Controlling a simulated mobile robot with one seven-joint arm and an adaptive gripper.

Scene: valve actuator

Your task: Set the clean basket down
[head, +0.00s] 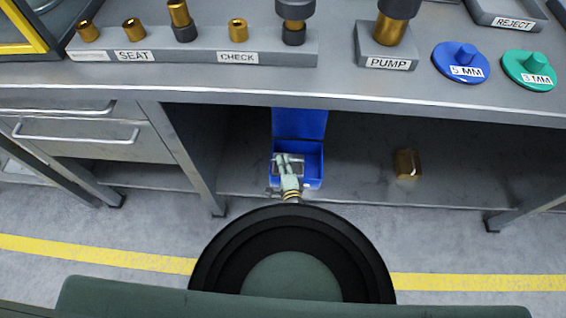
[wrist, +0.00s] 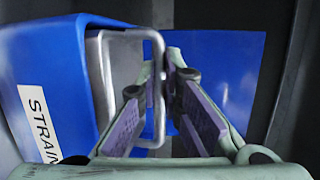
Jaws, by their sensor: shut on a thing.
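The basket shows as a blue open-topped box (head: 313,165) under the bench in the head view. In the wrist view the blue box (wrist: 50,70) fills the left side, with a white label reading "STRAIN", the rest cut off. A bent metal handle (wrist: 126,35) stands out from its side. My gripper (wrist: 163,75) is shut on this handle, with the bar between its fingers. My gripper also shows in the head view (head: 288,160), at the near side of the box. Whether the box touches the shelf is hidden.
A flat blue patch (wrist: 225,75) lies beyond my fingers; a blue surface (head: 300,122) also shows behind the box. A brown cylinder (head: 406,164) stands to the right on the grey lower shelf (head: 360,165). The bench top (head: 345,88) overhangs; a bench leg (head: 190,160) stands left.

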